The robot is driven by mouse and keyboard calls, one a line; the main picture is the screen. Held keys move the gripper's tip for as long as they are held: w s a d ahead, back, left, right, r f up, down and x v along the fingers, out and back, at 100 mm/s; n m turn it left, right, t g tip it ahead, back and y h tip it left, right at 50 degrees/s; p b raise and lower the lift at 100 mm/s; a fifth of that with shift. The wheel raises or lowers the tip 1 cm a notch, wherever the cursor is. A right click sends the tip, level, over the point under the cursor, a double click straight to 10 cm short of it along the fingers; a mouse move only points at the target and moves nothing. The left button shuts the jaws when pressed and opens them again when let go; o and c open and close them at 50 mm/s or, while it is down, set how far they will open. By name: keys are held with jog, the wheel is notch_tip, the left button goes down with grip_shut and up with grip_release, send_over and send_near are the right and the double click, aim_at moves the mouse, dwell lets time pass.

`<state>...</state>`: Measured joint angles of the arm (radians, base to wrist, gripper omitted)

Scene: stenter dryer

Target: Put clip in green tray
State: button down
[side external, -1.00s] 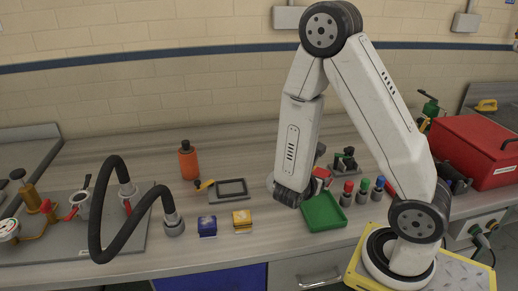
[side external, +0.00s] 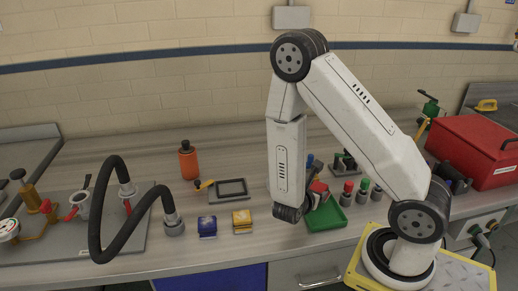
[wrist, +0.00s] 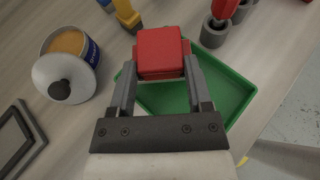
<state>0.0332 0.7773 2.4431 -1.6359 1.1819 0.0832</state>
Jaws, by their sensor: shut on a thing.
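The red clip (wrist: 160,52) is a block-like piece held between the two fingers of my gripper (wrist: 162,75) in the wrist view. In the side external view the red clip (side external: 319,187) shows just above the left part of the green tray, with my gripper (side external: 312,198) partly hidden by my wrist. The green tray (wrist: 235,95) lies below and behind my fingers in the wrist view. It also shows in the side external view (side external: 328,219), right of my wrist. The clip's exact height above it is unclear.
A blue clip (side external: 207,227) and a yellow clip (side external: 242,221) lie on the bench to the left. An open jar (wrist: 80,45) with its lid leaning is left of my gripper. A red toolbox (side external: 470,150) is farther right.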

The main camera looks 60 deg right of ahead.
jog(key=shift+f, duration=0.65)
jog(key=shift+f, duration=0.15)
grip_release()
jog(key=shift+a+r, duration=0.1)
jog(key=shift+r, duration=0.1)
jog(key=shift+v, duration=5.95)
jog(key=shift+s, duration=0.1)
